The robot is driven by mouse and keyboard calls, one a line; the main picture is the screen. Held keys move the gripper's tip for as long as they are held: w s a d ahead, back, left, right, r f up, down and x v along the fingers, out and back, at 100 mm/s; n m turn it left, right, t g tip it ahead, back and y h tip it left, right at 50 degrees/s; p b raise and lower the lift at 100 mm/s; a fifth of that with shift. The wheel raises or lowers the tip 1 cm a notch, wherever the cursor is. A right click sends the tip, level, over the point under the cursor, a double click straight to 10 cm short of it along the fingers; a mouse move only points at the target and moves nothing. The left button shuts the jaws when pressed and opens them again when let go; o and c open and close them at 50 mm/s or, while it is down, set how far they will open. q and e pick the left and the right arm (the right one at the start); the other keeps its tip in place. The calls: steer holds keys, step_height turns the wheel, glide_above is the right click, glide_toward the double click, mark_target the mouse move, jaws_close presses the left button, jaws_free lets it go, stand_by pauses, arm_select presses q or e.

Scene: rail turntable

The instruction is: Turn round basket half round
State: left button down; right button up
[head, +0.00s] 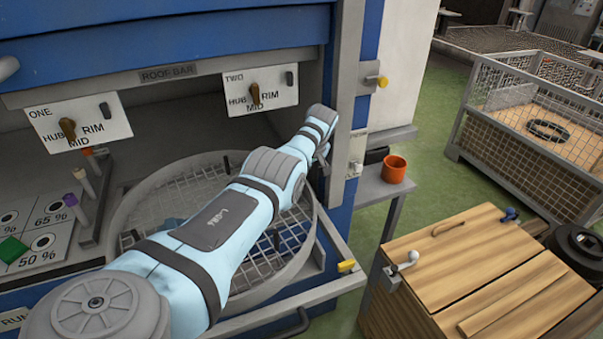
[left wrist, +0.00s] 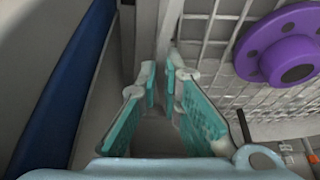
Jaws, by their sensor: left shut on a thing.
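The round basket (head: 120,222) is a grey rim around a wire mesh, set in the blue machine's opening under the ONE and TWO plates. My left arm lies across it and hides much of its middle. A purple flanged hub (left wrist: 285,45) sits on the mesh there. My right gripper is out of view.
A front rail (head: 290,296) with a yellow catch (head: 346,266) borders the basket. An orange cup (head: 394,169) on a side shelf, a wooden-topped box (head: 480,270) and a mesh crate (head: 500,140) are to the right.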

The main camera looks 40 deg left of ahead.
arm_select(q)
steer(key=c, duration=1.8)
jaws_free()
steer(key=shift+o, duration=0.2)
steer(key=v, duration=1.2)
